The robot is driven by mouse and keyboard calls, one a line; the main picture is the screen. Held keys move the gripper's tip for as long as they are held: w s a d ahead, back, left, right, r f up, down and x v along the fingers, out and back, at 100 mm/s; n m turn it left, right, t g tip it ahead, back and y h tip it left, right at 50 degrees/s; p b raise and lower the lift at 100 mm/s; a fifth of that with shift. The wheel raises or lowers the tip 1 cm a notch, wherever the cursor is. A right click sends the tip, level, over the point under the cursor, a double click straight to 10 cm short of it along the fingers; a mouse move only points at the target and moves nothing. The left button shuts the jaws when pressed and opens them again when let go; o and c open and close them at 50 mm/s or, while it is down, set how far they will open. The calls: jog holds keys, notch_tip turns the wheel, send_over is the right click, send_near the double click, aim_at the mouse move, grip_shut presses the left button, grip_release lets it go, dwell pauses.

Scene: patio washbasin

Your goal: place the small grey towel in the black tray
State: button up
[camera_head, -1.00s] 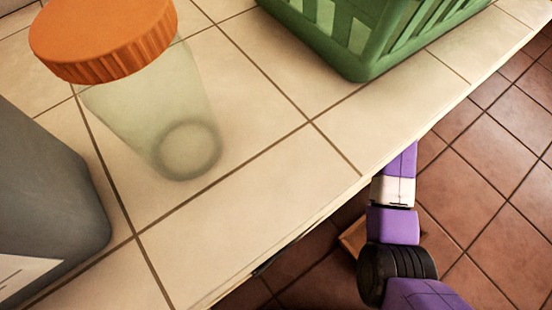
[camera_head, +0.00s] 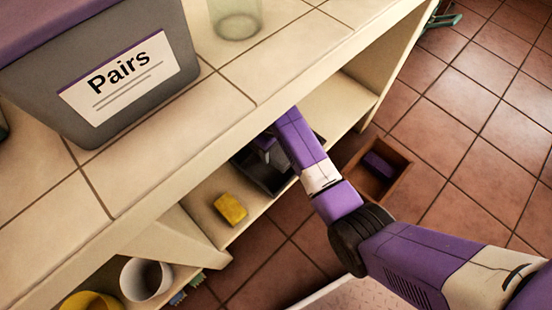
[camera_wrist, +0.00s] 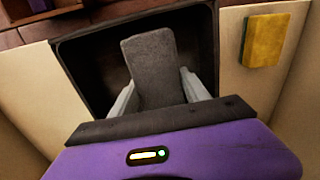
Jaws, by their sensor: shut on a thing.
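The black tray (camera_head: 262,176) sits on the shelf under the tiled counter, partly hidden by my arm. It also shows in the wrist view (camera_wrist: 78,58), with its dark walls around my fingers. The small grey towel (camera_wrist: 150,62) is between the two pale fingers of my gripper (camera_wrist: 160,90), which is shut on it. The towel is over or inside the tray; I cannot tell if it touches the tray's floor. In the head view my gripper (camera_head: 266,145) is at the tray, mostly hidden under the counter edge.
A yellow sponge (camera_head: 231,208) lies on the shelf beside the tray and shows in the wrist view (camera_wrist: 266,40). A grey bin labelled "Pairs" (camera_head: 110,75) and a clear jar (camera_head: 236,18) stand on the counter. A brown box (camera_head: 400,186) is on the floor beyond my arm.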

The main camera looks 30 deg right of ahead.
jog(key=shift+d+f+b, duration=0.1)
jog(key=shift+f+b, duration=1.2)
jog(key=shift+f, duration=2.15)
jog(key=shift+f, duration=0.1)
jog(key=o, duration=1.5)
jog(key=shift+o, duration=0.2)
notch_tip(320, 180, up, 12)
jog(key=p, duration=0.5)
